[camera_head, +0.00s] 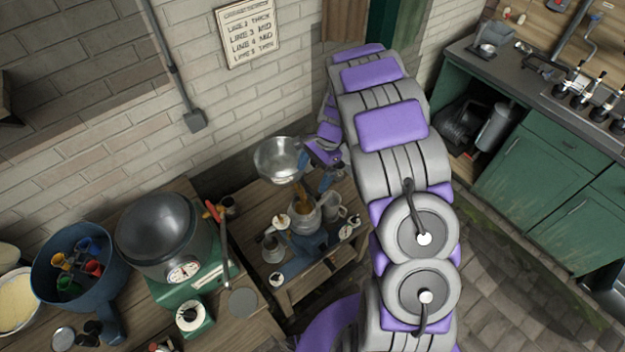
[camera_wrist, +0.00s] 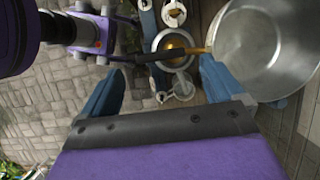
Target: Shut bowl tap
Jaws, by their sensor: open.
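A shiny steel bowl (camera_head: 279,160) is above the small wooden table, near the wall; it fills the upper right of the wrist view (camera_wrist: 268,55). An amber strand (camera_head: 301,195) runs from beneath the bowl towards a metal vessel (camera_head: 304,212), which holds amber liquid in the wrist view (camera_wrist: 175,46). A dark bar (camera_wrist: 155,56) with an amber end beside the bowl crosses beyond my fingertips; I cannot tell if it is the tap's handle. My gripper (camera_wrist: 162,78) is open and empty, its blue fingers either side of the bar's middle. The tap's body is not clear.
Several cups and a blue stand crowd the small table (camera_head: 258,202). On the left bench are a green scale (camera_head: 187,290) with a dark dome and a blue bucket (camera_head: 82,268) of coloured pieces. Green cabinets (camera_head: 545,170) stand right.

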